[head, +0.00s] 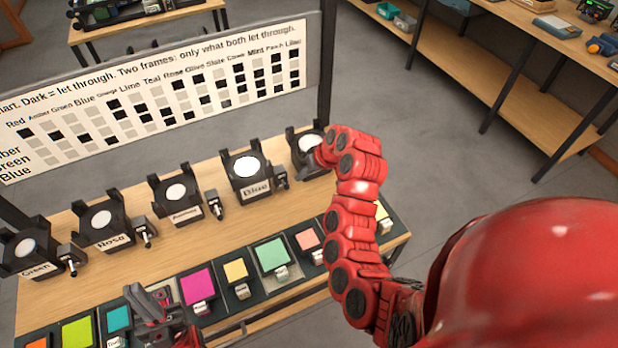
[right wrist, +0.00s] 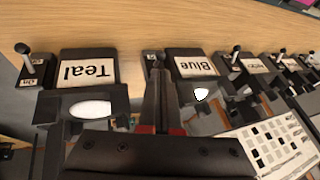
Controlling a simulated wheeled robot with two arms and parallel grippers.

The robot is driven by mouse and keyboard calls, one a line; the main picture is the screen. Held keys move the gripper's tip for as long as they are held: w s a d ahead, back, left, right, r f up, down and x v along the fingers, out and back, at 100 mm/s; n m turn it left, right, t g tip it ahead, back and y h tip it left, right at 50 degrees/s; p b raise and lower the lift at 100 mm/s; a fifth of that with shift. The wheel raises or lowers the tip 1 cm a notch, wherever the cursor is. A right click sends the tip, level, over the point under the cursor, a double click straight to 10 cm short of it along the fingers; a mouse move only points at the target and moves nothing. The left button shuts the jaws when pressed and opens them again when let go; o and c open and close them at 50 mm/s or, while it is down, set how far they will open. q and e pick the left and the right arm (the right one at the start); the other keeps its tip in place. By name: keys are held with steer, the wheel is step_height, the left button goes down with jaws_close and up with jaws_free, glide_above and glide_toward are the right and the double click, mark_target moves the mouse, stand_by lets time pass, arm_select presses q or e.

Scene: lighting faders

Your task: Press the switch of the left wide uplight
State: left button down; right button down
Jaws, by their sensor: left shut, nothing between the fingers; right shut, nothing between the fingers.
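A row of black uplights with white round lenses stands on the wooden table. In the head view the labels read Green (head: 36,268), Rose (head: 111,239), a third too small to read surely (head: 186,216), and Blue (head: 255,188). The far right one (head: 296,137) is partly behind my right arm; the right wrist view shows its label as Teal (right wrist: 87,68). Small switch boxes with upright levers stand beside the uplights; Blue's switch (head: 281,177) is on its right. My right gripper (right wrist: 157,66) is shut and empty, its tips over Blue's switch box; contact is unclear. My left gripper (head: 150,303) is shut, above the front edge.
Coloured plates, such as a pink one (head: 198,285) and a mint one (head: 270,254), line the table's front. A chart board (head: 160,95) stands behind the uplights. Shelving (head: 500,75) is at the back right; the grey floor between is clear.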

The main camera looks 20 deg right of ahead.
mark_target(288, 186)
steer(key=p+x, duration=0.2)
steer(key=x, duration=0.2)
steer(key=shift+w+a+f+p, duration=0.15)
steer(key=shift+a+f+p, duration=0.1)
steer(key=shift+f+p, duration=0.1)
steer(key=shift+p+x, duration=0.3)
steer(key=shift+x, duration=0.6)
steer(key=shift+w+f, duration=0.1)
steer(key=shift+f, duration=0.05)
